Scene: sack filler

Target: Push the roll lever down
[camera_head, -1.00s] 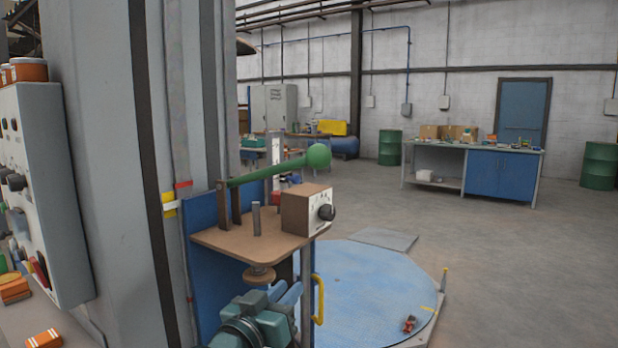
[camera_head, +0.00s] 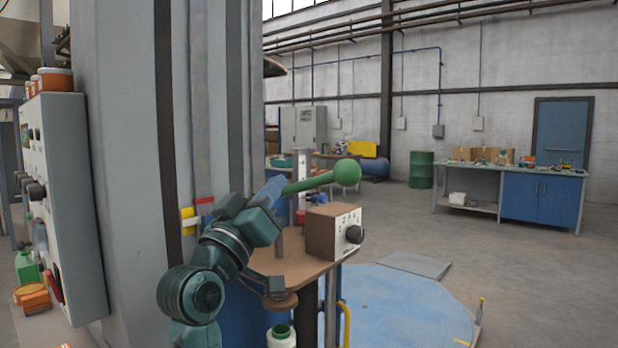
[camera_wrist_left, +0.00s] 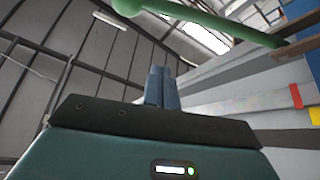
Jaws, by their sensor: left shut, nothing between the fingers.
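The roll lever (camera_head: 318,181) is a green bar with a round green knob (camera_head: 347,172) at its right end. It slopes gently up to the knob above a brown shelf (camera_head: 290,268). My left gripper (camera_head: 274,186) is shut and empty, its blue fingers at the lever's left part, hiding its pivot end. In the left wrist view the shut fingers (camera_wrist_left: 162,72) point up and the green lever (camera_wrist_left: 200,18) crosses above them. I cannot tell whether they touch. My right gripper is not in view.
A brown box with a black dial (camera_head: 336,232) stands on the shelf below the knob. A grey column (camera_head: 120,150) and a control panel (camera_head: 75,200) fill the left. A blue round plate (camera_head: 400,305) lies on the floor to the right. A white bottle (camera_head: 281,337) is under the shelf.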

